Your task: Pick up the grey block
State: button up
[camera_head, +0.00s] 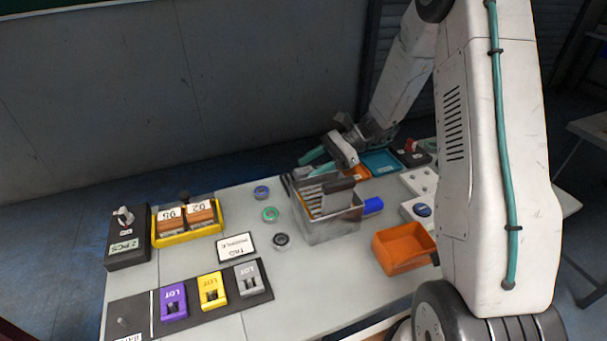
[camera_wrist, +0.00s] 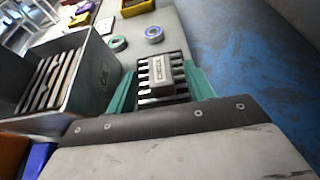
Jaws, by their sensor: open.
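A grey block marked LOT (camera_head: 250,279) sits on the dark panel at the front left, right of a yellow and a purple block of the same kind. My gripper (camera_head: 316,160) is far from it, beyond the grey metal bin. In the wrist view my gripper's teal fingers (camera_wrist: 160,88) are open, one on each side of a slotted dark grey piece with a lighter plate reading CHECK (camera_wrist: 158,72). I cannot tell whether the fingers touch that piece. In the head view it is mostly hidden by my gripper and the bin.
The metal bin (camera_head: 331,230) with upright slats stands close to my gripper; its wall (camera_wrist: 98,75) is beside the left finger. Rings (camera_head: 270,214) lie left of it. An orange tray (camera_head: 405,249) and blue item (camera_head: 373,205) are right. A yellow tray (camera_head: 188,236) stands left.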

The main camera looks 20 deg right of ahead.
jog(key=shift+a+f, duration=0.15)
jog(key=shift+a, duration=0.2)
jog(key=c, duration=1.1)
